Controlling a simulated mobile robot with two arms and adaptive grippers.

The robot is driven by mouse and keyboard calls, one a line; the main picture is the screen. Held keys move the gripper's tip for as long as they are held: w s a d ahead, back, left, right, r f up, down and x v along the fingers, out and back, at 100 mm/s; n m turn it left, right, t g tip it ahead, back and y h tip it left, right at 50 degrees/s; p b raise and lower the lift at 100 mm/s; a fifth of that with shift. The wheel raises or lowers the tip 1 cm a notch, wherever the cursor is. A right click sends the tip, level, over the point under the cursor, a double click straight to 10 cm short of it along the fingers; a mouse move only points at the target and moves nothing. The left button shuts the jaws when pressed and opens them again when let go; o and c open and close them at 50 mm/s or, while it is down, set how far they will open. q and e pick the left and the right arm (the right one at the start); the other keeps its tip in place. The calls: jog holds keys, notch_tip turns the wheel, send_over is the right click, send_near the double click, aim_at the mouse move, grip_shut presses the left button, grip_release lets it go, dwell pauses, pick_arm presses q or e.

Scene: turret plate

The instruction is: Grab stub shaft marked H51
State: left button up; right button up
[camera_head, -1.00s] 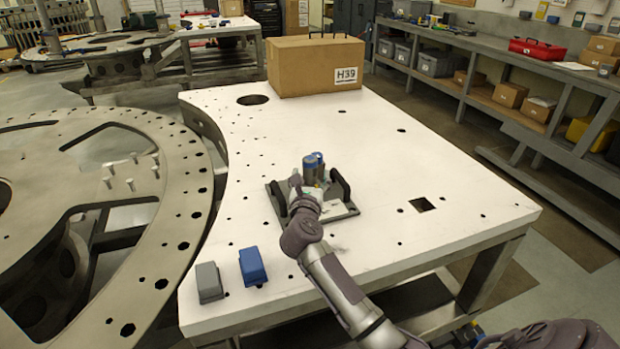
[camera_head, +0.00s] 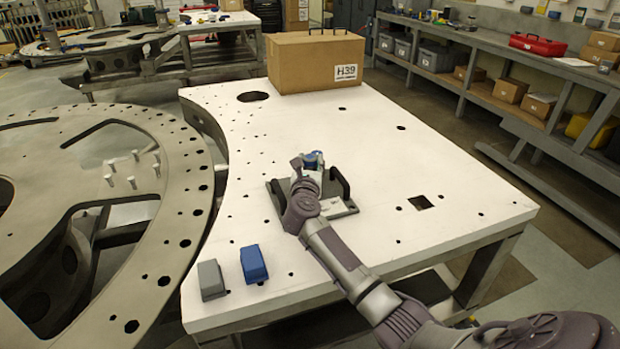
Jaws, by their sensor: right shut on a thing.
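A dark cradle (camera_head: 338,207) with two upright ends sits on the white table. A stub shaft (camera_head: 313,158), grey with a blue end, stands out just beyond my right gripper. My right gripper (camera_head: 308,172) is over the cradle, shut on the stub shaft, and hides most of it. I cannot read any mark on the shaft. I cannot tell whether the shaft still touches the cradle. My left gripper is not in view.
A cardboard box marked H39 (camera_head: 316,62) stands at the table's back. A grey block (camera_head: 211,280) and a blue block (camera_head: 254,265) lie at the front left. The white table (camera_head: 390,165) has several holes and much clear room. A large ring plate (camera_head: 165,235) is on the left.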

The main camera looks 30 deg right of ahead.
grip_shut()
jog(key=shift+r, duration=0.15)
